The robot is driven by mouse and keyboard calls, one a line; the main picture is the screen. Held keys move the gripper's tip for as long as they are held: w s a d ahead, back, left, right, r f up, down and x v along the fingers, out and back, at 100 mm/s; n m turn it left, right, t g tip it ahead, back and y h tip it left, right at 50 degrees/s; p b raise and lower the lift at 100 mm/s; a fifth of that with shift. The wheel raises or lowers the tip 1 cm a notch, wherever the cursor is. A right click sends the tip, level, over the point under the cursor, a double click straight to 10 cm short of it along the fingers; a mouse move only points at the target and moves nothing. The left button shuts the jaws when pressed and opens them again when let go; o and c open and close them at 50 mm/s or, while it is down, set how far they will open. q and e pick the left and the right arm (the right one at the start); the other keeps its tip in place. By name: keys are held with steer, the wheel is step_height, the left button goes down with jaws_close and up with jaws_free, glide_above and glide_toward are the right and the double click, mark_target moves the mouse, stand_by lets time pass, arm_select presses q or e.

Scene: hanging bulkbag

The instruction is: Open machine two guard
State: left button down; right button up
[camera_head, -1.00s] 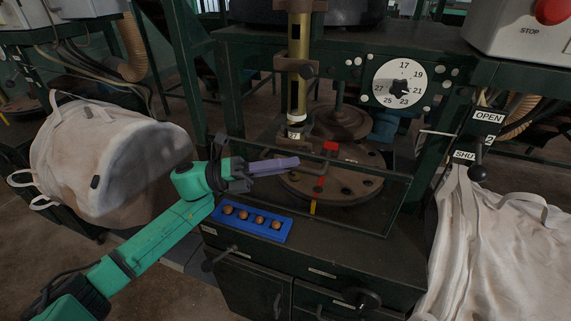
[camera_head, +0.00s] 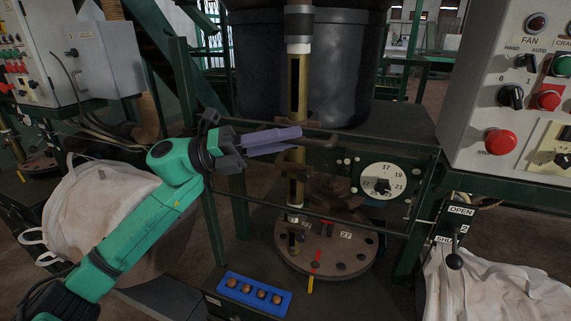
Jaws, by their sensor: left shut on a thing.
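The machine's guard (camera_head: 350,221) is a clear panel with a thin dark frame, and its lower edge crosses in front of the round turntable (camera_head: 325,262). My left gripper (camera_head: 288,138), with purple fingers, is at the guard's upper part. It is shut on the dark guard handle (camera_head: 322,142), which sticks out past the fingertips to the right; the exact grip is partly hidden by the fingers. The guard stands raised, with the turntable showing below its lower edge. My right gripper is not in view.
A blue tray (camera_head: 254,291) with several round brown pieces lies at the front. A lever (camera_head: 454,260) with OPEN and SHUT labels is at the right, below a control box (camera_head: 512,100). White bulk bags (camera_head: 100,218) flank the machine. A number dial (camera_head: 382,182) sits behind.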

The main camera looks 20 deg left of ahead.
arm_select(q)
step_height(320, 180, up, 11)
steer(key=p, duration=0.5)
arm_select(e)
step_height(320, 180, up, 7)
arm_select(q)
steer(key=c, duration=0.8)
jaws_free()
steer(key=shift+c, duration=0.2)
steer(key=shift+a, duration=0.1)
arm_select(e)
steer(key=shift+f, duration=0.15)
arm_select(q)
steer(key=b+v, duration=0.6)
steer(key=v, duration=0.8)
steer(key=shift+s+a, duration=0.15)
steer(key=shift+a, duration=0.05)
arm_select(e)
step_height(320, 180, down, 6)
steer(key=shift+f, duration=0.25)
